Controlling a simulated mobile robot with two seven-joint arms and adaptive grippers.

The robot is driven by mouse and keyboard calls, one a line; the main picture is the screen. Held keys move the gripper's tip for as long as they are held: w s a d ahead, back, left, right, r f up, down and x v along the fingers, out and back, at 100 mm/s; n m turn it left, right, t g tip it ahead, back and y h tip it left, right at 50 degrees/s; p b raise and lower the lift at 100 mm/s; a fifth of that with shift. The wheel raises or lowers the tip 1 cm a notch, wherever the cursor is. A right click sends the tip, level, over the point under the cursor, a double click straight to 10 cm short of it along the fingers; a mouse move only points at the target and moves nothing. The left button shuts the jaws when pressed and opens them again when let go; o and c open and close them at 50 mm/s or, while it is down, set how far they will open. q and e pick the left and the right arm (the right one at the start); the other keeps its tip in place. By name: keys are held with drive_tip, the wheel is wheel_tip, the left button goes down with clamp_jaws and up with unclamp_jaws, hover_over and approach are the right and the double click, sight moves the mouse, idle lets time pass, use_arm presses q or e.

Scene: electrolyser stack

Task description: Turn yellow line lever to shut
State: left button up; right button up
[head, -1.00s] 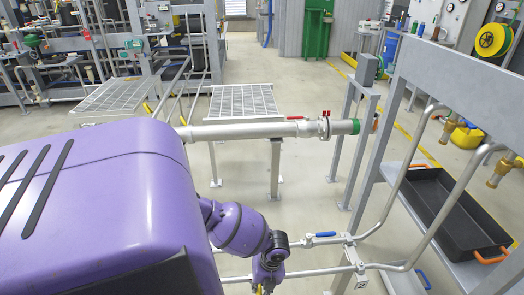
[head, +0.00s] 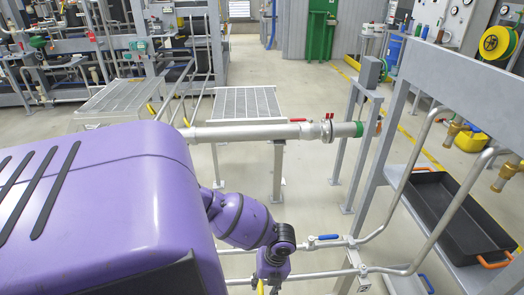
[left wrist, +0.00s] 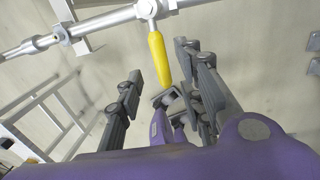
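The yellow lever (left wrist: 158,58) hangs from a valve on a bare metal pipe (left wrist: 95,28) in the left wrist view. It points down the picture, toward my gripper. My left gripper (left wrist: 160,63) is open, with one dark finger on each side of the lever. I see no clear contact between the fingers and the lever. In the head view, only a small yellow piece (head: 261,287) shows at the bottom edge below my purple arm, and the left gripper is out of sight. My right gripper cannot be made out in either view.
A blue lever (head: 322,237) sits on a nearby pipe line in the head view. A thick pipe with a red lever (head: 298,120) and green end crosses behind. A grey frame (head: 450,80) and a black tray (head: 455,215) stand at right.

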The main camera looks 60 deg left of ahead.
use_arm(q)
wheel_tip(320, 180, up, 8)
drive_tip(key=w, duration=0.1)
drive_tip(key=shift+w+d, duration=0.15)
drive_tip(key=shift+d, duration=0.2)
drive_tip(key=shift+f, duration=0.1)
